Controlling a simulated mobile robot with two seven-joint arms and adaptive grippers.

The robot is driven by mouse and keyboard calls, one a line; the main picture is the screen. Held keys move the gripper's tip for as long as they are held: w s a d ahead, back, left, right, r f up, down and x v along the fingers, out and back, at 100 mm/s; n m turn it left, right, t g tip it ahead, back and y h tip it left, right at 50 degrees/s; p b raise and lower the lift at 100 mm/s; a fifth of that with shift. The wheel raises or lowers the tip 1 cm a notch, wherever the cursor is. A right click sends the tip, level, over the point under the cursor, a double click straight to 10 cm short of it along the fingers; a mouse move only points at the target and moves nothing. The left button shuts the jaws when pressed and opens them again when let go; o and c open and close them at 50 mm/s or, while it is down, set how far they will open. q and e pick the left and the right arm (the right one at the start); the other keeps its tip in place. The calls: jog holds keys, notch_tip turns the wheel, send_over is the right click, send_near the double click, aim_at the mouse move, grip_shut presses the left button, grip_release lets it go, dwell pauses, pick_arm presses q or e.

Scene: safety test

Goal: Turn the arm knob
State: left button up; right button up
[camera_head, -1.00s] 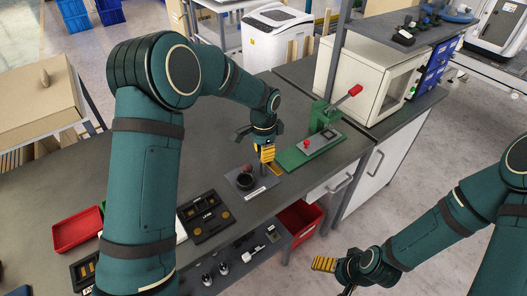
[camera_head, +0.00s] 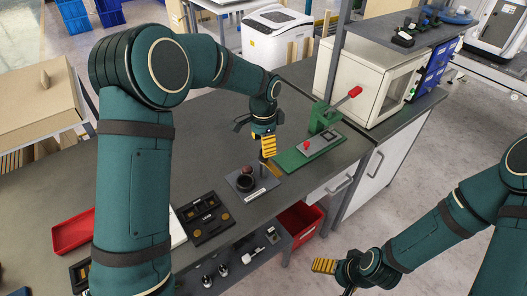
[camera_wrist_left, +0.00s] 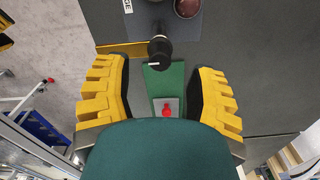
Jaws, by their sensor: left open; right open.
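A dark plate (camera_head: 252,185) on the workbench carries a round black knob (camera_head: 246,183) and a dark red dome (camera_head: 247,170); I cannot tell for certain which part is the arm knob. In the left wrist view the red dome (camera_wrist_left: 187,7) is at the top edge. A black knob-like part with a white mark (camera_wrist_left: 160,49) stands between my open left fingers in that view, apart from both. My left gripper (camera_head: 267,146) is open and empty above the bench, beyond the plate. My right gripper (camera_head: 325,265) is off the bench's front, low right, holding nothing visible.
A green fixture (camera_head: 308,149) with a red knob and red-handled lever (camera_head: 355,91) stands right of my left gripper. A black panel (camera_head: 204,217) and red tray (camera_head: 74,230) lie left. A white cabinet (camera_head: 365,80) is behind. The bench middle is clear.

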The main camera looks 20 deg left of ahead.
pick_arm(q)
notch_tip(320, 180, up, 8)
jog(key=shift+f, duration=0.15)
dwell(0.6)
